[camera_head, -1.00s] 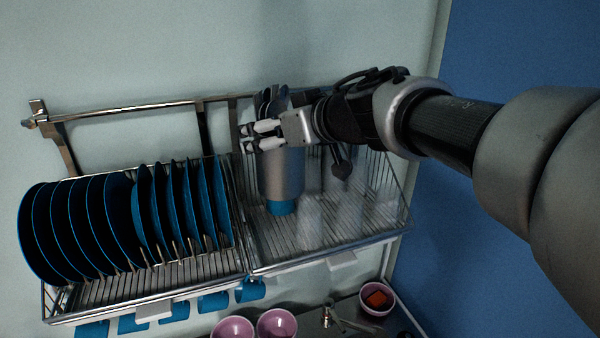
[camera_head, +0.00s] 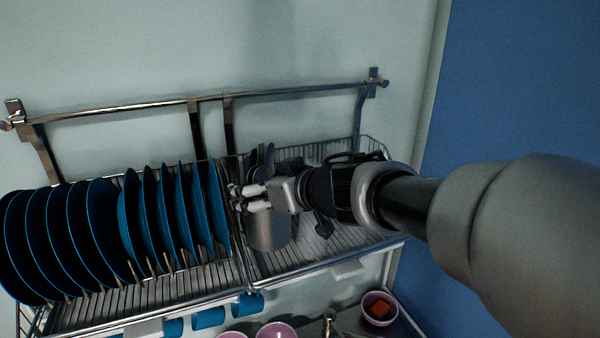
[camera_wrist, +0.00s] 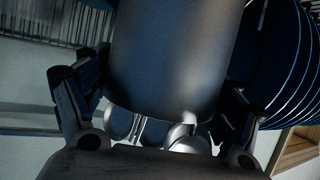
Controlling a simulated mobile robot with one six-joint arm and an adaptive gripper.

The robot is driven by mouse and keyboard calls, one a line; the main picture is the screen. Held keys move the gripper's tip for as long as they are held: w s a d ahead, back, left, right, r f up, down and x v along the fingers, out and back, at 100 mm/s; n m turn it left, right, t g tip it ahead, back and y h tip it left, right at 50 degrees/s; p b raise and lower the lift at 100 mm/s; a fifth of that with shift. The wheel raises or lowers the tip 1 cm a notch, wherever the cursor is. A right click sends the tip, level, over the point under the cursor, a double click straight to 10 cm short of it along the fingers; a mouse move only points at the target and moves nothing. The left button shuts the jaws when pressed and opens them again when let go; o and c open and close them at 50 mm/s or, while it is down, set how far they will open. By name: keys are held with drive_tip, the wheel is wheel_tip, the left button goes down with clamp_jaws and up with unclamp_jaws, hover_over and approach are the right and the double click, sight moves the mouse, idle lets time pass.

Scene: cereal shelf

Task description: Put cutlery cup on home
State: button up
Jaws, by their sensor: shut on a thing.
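The cutlery cup (camera_head: 268,232) is a grey metal cylinder with dark cutlery (camera_head: 262,158) standing up out of its top. In the head view it is at the right-hand rack section, near the divider beside the plates. My gripper (camera_head: 243,198) is shut on the cup near its upper part, reaching in from the right. In the wrist view the cup (camera_wrist: 175,55) fills the middle between my two fingers, with shiny cutlery ends (camera_wrist: 150,128) at its rim. The gripper and arm hide part of the cup. I cannot tell whether its base touches the rack.
Dark blue plates (camera_head: 130,215) stand in a row in the left rack section, close to the cup. The wire rack (camera_head: 300,262) has bare slats right of the cup. A metal rail (camera_head: 300,91) runs behind. Blue cups (camera_head: 208,318) hang below, above pink bowls (camera_head: 276,331).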

drive_tip(key=shift+f+b, duration=1.25)
drive_tip(key=shift+f, duration=1)
drive_tip(key=shift+f, duration=0.2)
drive_tip(key=o, duration=1.5)
